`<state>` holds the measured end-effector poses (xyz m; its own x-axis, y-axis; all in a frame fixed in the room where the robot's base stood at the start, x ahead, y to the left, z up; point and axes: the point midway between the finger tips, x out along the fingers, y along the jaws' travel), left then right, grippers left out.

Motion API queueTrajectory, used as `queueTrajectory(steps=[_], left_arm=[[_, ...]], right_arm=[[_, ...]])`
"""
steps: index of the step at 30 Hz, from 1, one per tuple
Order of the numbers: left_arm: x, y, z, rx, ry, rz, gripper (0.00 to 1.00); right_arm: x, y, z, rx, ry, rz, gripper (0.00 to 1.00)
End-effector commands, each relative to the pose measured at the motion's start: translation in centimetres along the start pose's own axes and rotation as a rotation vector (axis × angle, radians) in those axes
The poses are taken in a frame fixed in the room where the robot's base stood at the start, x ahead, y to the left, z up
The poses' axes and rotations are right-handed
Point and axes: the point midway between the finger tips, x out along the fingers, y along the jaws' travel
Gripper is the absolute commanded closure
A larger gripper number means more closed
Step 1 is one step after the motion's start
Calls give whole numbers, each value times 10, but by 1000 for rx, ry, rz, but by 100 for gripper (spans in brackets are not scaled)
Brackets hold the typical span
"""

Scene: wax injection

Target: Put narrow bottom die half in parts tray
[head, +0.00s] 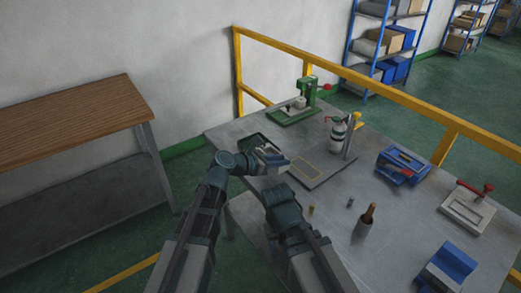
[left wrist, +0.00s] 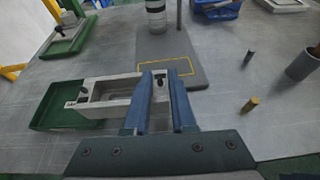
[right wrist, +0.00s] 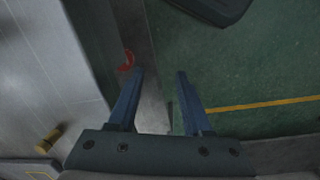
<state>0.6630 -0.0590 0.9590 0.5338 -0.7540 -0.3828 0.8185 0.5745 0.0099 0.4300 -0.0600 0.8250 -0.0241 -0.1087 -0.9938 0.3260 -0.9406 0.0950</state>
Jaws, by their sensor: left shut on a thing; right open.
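The narrow bottom die half (left wrist: 98,92) is a grey rectangular block with an open hollow. My left gripper (left wrist: 161,76) is shut on its right part in the left wrist view. The green parts tray (left wrist: 44,112) lies under and left of the block, which overlaps its right part; I cannot tell whether they touch. In the head view the tray (head: 251,141) is at the table's left edge, just beyond my left gripper (head: 272,160). My right gripper (right wrist: 160,74) is open and empty near the table edge, above the floor.
A grey plate with a yellow outline (head: 305,165) bears a bottle and a post. A green press (head: 295,109) stands at the back. A brass peg (left wrist: 251,104), a dark peg (left wrist: 248,56) and a cup (head: 364,226) stand nearby. Blue fixtures (head: 402,165) are at right.

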Motion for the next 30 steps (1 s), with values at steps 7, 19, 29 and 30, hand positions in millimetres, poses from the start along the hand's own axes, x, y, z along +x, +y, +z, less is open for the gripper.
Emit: queueTrajectory(steps=[7,19,29,30], left_arm=[[19,67,0,-1,-1,2,100],[33,127,-1,0,-1,1,100],[35,136,-1,0,-1,1,100],[36,140,-1,0,-1,1,100]], right_arm=[[7,-1,0,0,0,0,50],[12,-1,-1,0,0,0,50],[13,-1,-1,0,0,0,50],[14,-1,-1,0,0,0,50]])
